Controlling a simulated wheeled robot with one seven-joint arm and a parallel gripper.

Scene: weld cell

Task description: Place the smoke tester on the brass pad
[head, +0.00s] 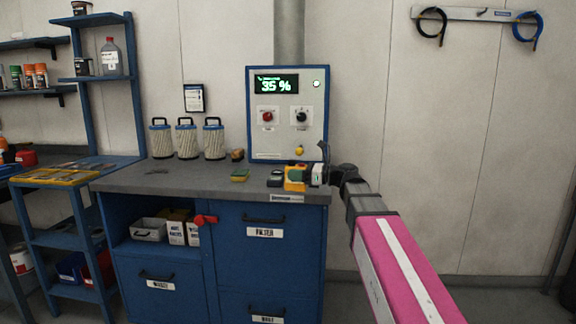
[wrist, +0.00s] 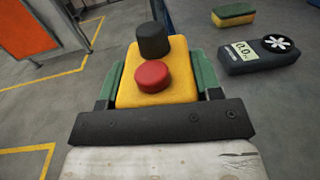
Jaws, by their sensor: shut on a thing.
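The smoke tester, which I take to be the yellow block with a black knob and a red button (wrist: 152,75), is between the green fingers of my gripper (wrist: 157,84) in the wrist view. My gripper is shut on it. In the head view the smoke tester (head: 294,184) and my gripper (head: 300,176) are at the right end of the grey bench top, below the control panel. I cannot tell whether the tester touches the bench. I cannot make out a brass pad in either view.
A dark meter with a small fan (wrist: 262,55) lies right of the tester in the wrist view, with a green and yellow sponge (wrist: 233,14) beyond it. Several canisters (head: 187,140) stand along the back of the bench (head: 200,180). Its middle is mostly clear. The control panel (head: 262,128) stands behind.

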